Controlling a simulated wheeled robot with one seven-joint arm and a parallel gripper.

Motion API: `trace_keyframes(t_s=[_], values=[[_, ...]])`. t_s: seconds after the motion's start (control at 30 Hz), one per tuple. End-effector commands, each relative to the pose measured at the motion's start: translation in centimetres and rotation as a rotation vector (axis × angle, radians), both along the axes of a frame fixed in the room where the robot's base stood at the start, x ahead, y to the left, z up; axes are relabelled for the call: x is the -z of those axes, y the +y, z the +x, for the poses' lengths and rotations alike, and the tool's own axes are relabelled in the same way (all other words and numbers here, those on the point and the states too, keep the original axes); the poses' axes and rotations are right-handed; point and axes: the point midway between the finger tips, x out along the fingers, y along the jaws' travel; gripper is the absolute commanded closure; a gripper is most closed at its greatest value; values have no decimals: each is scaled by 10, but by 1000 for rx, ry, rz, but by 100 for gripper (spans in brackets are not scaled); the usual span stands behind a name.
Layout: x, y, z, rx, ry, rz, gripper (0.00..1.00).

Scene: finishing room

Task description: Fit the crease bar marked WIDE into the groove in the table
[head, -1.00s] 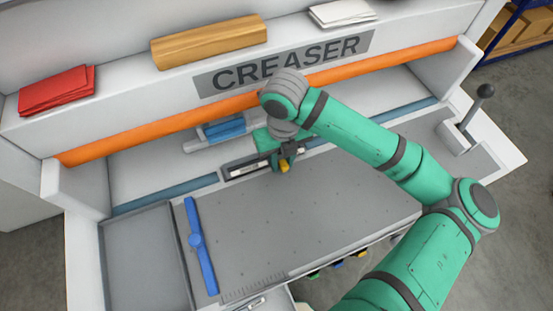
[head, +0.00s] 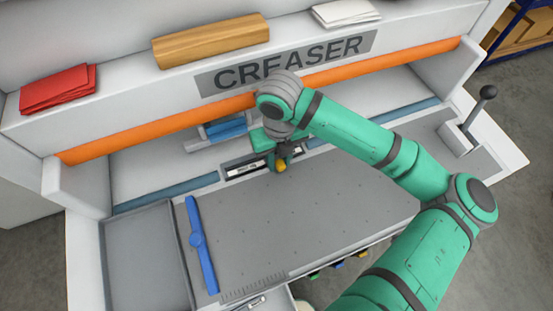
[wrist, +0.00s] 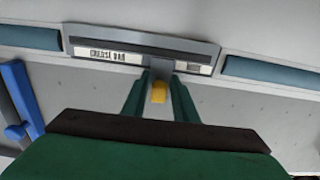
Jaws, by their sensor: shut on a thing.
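My gripper (head: 282,163) is over the back edge of the grey table. It is shut on the yellow tab (wrist: 159,92) of a crease bar, and the tab also shows in the head view (head: 280,167). In the wrist view a grey stem runs from the tab to a pale strip lettered CREASE BAR (wrist: 115,55). A smaller mark at the strip's right end is too small to read. The strip lies along the dark groove (wrist: 150,44) in its grey frame. I cannot tell whether the bar is fully seated. My fingers hide part of the groove.
A blue bar (head: 201,245) lies at the table's left, beside a grey tray (head: 145,262). Blue-grey strips flank the groove. Coloured tabs (head: 338,265) show below the front edge. A lever (head: 475,115) stands at right. The middle of the table (head: 310,215) is clear.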

Motion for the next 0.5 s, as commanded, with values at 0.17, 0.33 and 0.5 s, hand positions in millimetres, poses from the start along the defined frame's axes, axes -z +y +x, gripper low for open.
trace_keyframes(t_s=[0.17,0.33,0.5], values=[[1,-4,0,5,0,0,98],[3,-11,-1,15,-1,0,98],[5,-10,-2,7,0,0,98]])
